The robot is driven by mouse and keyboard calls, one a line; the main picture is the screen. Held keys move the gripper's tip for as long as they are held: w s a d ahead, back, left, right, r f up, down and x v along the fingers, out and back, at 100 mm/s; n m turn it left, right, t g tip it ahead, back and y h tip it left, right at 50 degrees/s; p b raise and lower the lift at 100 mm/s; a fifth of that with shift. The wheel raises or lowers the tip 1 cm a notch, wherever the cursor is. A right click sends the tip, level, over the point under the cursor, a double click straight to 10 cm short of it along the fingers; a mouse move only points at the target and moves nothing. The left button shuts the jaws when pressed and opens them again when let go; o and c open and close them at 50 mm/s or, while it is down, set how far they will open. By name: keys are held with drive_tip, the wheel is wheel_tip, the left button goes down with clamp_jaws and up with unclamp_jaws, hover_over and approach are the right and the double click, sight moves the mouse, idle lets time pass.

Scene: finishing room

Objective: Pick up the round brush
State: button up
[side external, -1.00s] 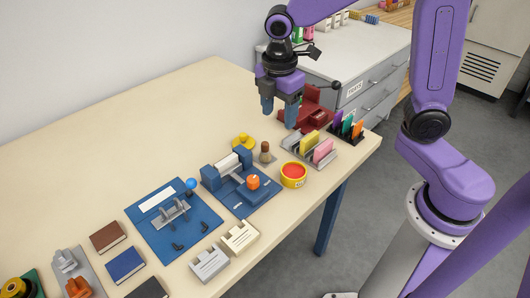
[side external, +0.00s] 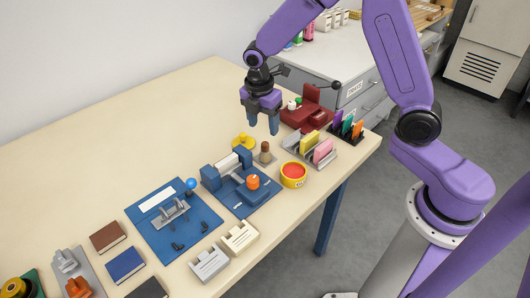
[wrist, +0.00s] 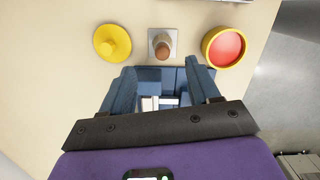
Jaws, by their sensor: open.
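What looks like the round brush (side external: 265,150) is a small upright piece with a rounded brown top, on a small grey square plate. It also shows in the wrist view (wrist: 163,48), at the top centre, seen from above. My gripper (side external: 262,128) is open and empty, pointing down above the table near the brush. In the wrist view my gripper's fingers (wrist: 160,70) are spread apart, and the brush lies beyond their tips, not between them. Its lower part is hard to make out.
A yellow knobbed piece (wrist: 112,43) and a yellow round tub with a red top (wrist: 224,47) flank the brush. A blue fixture with a white roller (side external: 229,163) stands in front. A red stand (side external: 309,107) and a card rack (side external: 318,160) are to the right. The table's far left is clear.

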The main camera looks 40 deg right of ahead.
sight(265, 143)
drive_tip(key=f, duration=0.4)
drive_tip(key=shift+d, duration=0.2)
drive_tip(key=shift+s+f, duration=0.1)
drive_tip(key=shift+f, duration=2.55)
drive_tip(key=c, duration=1.1)
